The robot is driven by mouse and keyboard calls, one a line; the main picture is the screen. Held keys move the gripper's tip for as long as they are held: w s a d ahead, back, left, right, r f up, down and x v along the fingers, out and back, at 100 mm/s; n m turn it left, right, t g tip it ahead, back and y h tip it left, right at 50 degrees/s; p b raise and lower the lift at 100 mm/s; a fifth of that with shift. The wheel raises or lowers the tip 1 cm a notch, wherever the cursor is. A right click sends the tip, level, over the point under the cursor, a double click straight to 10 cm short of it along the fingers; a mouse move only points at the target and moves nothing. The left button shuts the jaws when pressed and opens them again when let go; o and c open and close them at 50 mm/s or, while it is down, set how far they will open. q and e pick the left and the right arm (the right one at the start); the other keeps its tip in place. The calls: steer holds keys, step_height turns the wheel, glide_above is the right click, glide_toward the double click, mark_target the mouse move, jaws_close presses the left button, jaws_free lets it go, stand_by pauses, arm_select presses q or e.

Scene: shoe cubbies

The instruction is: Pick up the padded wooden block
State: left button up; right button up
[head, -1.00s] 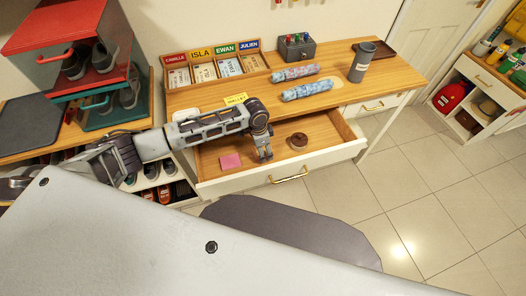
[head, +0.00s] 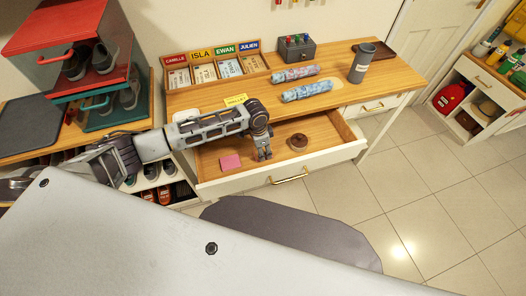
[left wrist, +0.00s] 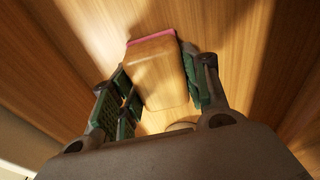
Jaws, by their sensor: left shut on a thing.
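The padded wooden block (left wrist: 158,78) shows in the left wrist view as a light wooden block with a pink layer along its far edge. It sits between the two green-padded fingers of my left gripper (left wrist: 160,98), which is shut on it. In the head view my left gripper (head: 263,155) points down into the open drawer (head: 325,155). The block cannot be made out clearly there. My right gripper is not in view.
In the drawer, a pink square (head: 230,162) lies left of the gripper and a round brown object (head: 298,142) lies right. On the desktop above are two patterned rolls (head: 308,90), a grey cup (head: 362,62) and a grey box (head: 297,47). Name-labelled slots (head: 215,65) stand behind.

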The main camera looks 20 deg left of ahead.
arm_select(q)
steer(key=shift+r, duration=0.15)
steer(key=shift+r+p, duration=0.35)
steer(key=shift+r, duration=4.55)
steer(key=o, duration=0.5)
steer(key=shift+c, duration=0.2)
steer(key=c, duration=0.3)
steer(key=shift+c, duration=0.2)
steer(key=shift+r, duration=0.1)
